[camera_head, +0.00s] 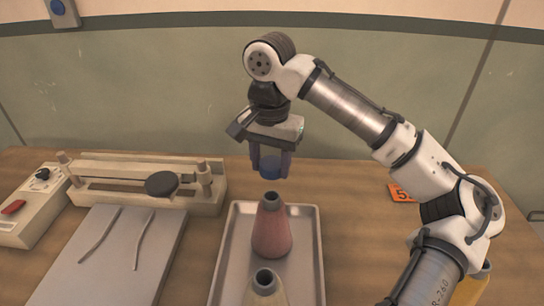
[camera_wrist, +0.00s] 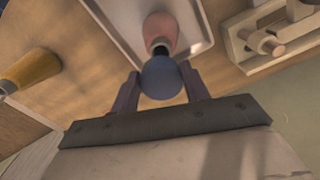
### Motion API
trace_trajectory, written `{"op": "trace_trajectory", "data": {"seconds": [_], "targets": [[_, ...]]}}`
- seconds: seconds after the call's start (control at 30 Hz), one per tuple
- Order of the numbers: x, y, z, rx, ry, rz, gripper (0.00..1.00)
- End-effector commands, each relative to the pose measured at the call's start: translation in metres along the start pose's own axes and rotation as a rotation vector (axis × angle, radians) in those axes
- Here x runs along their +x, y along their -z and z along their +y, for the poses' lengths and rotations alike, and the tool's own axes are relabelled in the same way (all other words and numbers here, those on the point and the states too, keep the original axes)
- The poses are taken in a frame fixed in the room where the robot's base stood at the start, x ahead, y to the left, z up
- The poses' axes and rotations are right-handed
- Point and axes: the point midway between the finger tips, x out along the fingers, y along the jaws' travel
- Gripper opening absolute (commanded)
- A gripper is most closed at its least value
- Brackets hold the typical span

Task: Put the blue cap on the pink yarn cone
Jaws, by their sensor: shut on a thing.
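My gripper (camera_head: 270,166) is shut on the blue cap (camera_head: 270,169). It holds the cap in the air above and a little behind the pink yarn cone (camera_head: 271,232), with a gap between them in the head view. The cone stands upright on a metal tray (camera_head: 233,237), its dark narrow top open and bare. In the wrist view the round blue cap (camera_wrist: 161,77) sits between the two fingers (camera_wrist: 160,88), and the pink cone (camera_wrist: 160,30) shows beyond it. The cap hides a part of the cone's top from the wrist camera.
A pale cone (camera_head: 265,288) stands on the tray in front of the pink one. A sealer-like device (camera_head: 146,180) and a grey board (camera_head: 122,245) are at left. A yellow cone (camera_wrist: 35,67) stands off the tray. An orange number tag (camera_head: 401,192) lies at right.

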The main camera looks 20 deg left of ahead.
Motion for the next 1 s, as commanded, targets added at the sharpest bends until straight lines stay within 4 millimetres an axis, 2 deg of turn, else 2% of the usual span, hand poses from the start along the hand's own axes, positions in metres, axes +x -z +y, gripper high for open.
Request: {"op": "trace_trajectory", "data": {"seconds": [0.4, 1.0], "targets": [[-0.002, -0.001, 0.000, 0.000, -0.002, -0.002, 0.24], [0.055, -0.001, 0.000, 0.000, -0.002, -0.002, 0.24]]}}
